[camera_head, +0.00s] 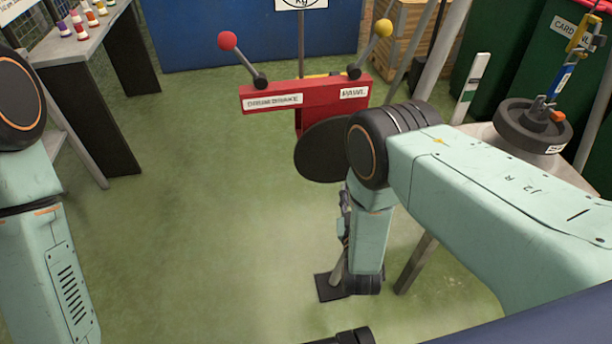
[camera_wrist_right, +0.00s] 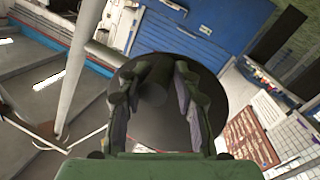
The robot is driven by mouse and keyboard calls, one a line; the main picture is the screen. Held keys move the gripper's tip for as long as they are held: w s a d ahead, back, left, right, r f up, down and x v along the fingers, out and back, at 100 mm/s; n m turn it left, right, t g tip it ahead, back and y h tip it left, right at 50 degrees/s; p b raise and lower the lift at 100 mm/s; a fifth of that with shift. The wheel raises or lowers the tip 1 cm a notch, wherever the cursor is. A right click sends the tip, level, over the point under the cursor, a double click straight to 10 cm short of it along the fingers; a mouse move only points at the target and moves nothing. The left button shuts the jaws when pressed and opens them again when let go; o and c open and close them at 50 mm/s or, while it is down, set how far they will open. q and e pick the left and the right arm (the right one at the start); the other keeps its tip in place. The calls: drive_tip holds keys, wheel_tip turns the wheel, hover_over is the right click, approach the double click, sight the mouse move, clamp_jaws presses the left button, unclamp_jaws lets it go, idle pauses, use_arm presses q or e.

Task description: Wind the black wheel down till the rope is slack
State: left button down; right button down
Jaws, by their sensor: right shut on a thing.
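The black wheel (camera_head: 318,152) shows in the head view below the red lever box, with its right side hidden behind my right arm. In the right wrist view the wheel's dark disc (camera_wrist_right: 226,92) fills the middle. My right gripper (camera_wrist_right: 155,82) is shut on a dark cylindrical handle (camera_wrist_right: 154,88) in front of the disc. In the head view this grip is hidden by my own arm. My left arm stands at the left edge of the head view, and its gripper is out of frame. I cannot make out the rope in either view.
A red box (camera_head: 318,92) carries a red-knobbed lever (camera_head: 240,58) labelled drum brake and a yellow-knobbed lever (camera_head: 372,46) labelled pawl. A dark round weight (camera_head: 520,130) sits at right below a yellow hook (camera_head: 578,36). A table (camera_head: 70,52) stands at left. Green floor between is clear.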

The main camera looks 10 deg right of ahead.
drive_tip(key=shift+d+r, duration=0.1)
drive_tip(key=shift+d, duration=0.2)
drive_tip(key=shift+d+r+n+t+h+b, duration=0.3)
drive_tip(key=shift+d+r+n+t, duration=0.15)
drive_tip(key=shift+d+n, duration=0.5)
drive_tip(key=shift+a+n, duration=0.2)
drive_tip(key=shift+n, duration=0.05)
drive_tip(key=shift+w+d+r+n+t, duration=0.1)
drive_tip(key=shift+d+r+n+t, duration=0.15)
drive_tip(key=shift+d+r+n, duration=0.65)
drive_tip(key=shift+a+f+n, duration=0.2)
drive_tip(key=shift+n, duration=0.1)
drive_tip(key=shift+d+r+n+t, duration=0.15)
drive_tip(key=shift+d+r+n, duration=0.1)
drive_tip(key=shift+r+n, duration=0.25)
drive_tip(key=shift+d+r+n+t, duration=0.15)
drive_tip(key=shift+d+r+n, duration=0.1)
drive_tip(key=shift+n, duration=0.45)
